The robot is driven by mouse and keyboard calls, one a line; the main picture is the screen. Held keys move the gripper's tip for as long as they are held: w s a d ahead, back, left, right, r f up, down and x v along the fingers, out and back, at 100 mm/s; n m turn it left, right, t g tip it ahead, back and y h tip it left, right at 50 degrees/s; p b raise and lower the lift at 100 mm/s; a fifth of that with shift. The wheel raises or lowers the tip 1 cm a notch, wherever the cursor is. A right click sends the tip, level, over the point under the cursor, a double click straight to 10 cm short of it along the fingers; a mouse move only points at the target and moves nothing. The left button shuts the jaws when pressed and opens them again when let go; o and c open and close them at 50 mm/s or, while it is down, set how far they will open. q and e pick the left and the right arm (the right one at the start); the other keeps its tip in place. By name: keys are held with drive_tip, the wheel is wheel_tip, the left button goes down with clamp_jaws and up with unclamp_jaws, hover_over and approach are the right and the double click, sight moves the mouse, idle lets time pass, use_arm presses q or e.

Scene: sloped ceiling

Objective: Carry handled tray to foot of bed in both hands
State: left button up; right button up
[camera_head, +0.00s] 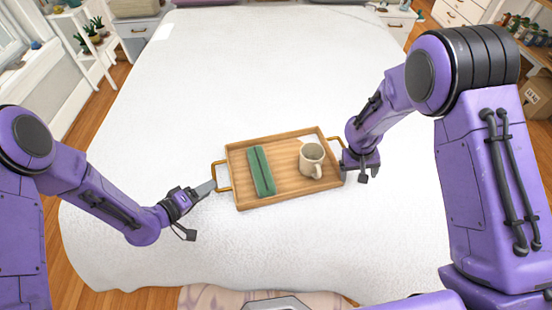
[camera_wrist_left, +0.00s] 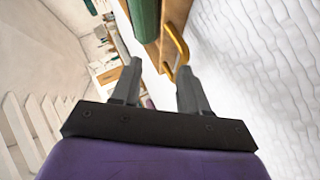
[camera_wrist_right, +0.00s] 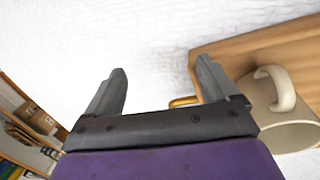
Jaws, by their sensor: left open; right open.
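The wooden tray (camera_head: 285,158) lies flat on the white bed, with a brass handle at each end. On it are a green oblong item (camera_head: 261,172) and a cream mug (camera_head: 312,158). My left gripper (camera_head: 210,187) is open at the left handle (camera_head: 219,177). In the left wrist view that handle (camera_wrist_left: 177,45) shows near the right finger; I cannot tell whether they touch. My right gripper (camera_wrist_right: 160,70) is open beside the tray's right end. A bit of the right handle (camera_wrist_right: 184,101) shows behind one finger. In the head view my right wrist hides part of that handle.
The white bed (camera_head: 230,75) gives wide clear room behind the tray and at both sides. A plant shelf (camera_head: 97,45) stands at the far left. Shelves with bottles (camera_head: 525,30) and a cardboard box (camera_head: 538,97) are at the right. Wooden floor borders the bed.

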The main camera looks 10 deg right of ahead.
use_arm(q)
drive_tip(key=shift+s+r, duration=0.1)
drive_tip(key=shift+s, duration=0.05)
use_arm(e)
drive_tip(key=shift+s+r, duration=0.1)
use_arm(q)
drive_tip(key=shift+a, duration=0.1)
use_arm(e)
drive_tip(key=shift+a+r, duration=0.15)
wheel_tip(320, 180, up, 12)
drive_tip(key=a, duration=0.2)
drive_tip(key=shift+w+f, duration=0.2)
drive_tip(key=shift+w, duration=0.25)
drive_tip(key=shift+s+a+f, duration=0.1)
